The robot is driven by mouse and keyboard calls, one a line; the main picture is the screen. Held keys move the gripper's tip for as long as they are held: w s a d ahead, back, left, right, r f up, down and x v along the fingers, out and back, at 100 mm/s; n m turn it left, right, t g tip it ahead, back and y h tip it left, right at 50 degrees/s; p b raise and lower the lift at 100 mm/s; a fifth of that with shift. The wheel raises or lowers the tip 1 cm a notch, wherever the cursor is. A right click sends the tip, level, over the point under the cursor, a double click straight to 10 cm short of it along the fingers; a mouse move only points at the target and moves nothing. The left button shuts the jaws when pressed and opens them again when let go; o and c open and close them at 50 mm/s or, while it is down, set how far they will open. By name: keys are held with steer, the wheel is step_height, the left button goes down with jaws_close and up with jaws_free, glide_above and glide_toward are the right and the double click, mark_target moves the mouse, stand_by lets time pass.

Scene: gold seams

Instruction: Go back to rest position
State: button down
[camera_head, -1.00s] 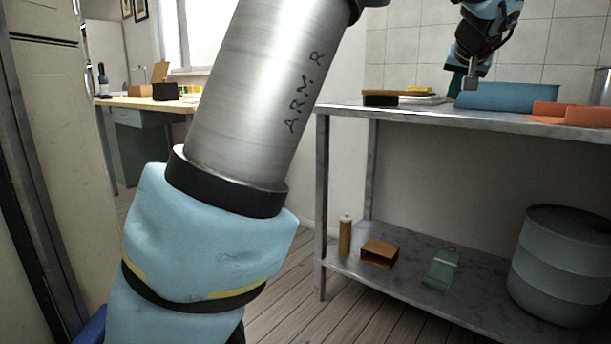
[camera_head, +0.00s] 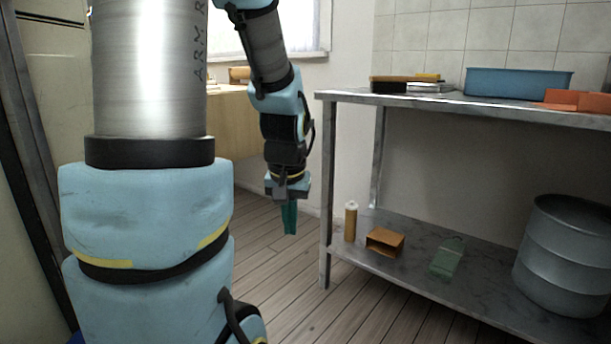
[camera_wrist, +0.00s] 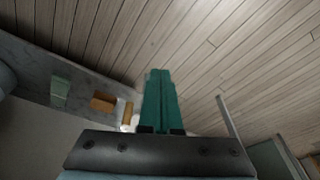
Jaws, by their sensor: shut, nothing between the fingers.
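My gripper (camera_head: 289,218) hangs below my arm in the head view, green fingers pointing down, left of the metal table and above the wooden floor. The fingers are shut together with nothing between them. In the wrist view the shut green fingers (camera_wrist: 159,74) show in the middle against the floor. My arm's large metal and light blue links fill the left of the head view.
The metal table (camera_head: 460,103) stands at right, with a blue bin (camera_head: 518,83) and orange pieces (camera_head: 575,101) on top. Its lower shelf holds a bottle (camera_head: 351,222), an orange box (camera_head: 385,242), a green item (camera_head: 447,258) and a drum (camera_head: 566,256). Floor (camera_head: 285,275) left of it is clear.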

steer(key=s+a+f+n+g, duration=0.1)
steer(key=s+a+f, duration=0.25)
steer(key=s, duration=0.25)
step_height(320, 180, up, 39)
steer(key=p, duration=3.8)
steer(key=shift+f, duration=0.1)
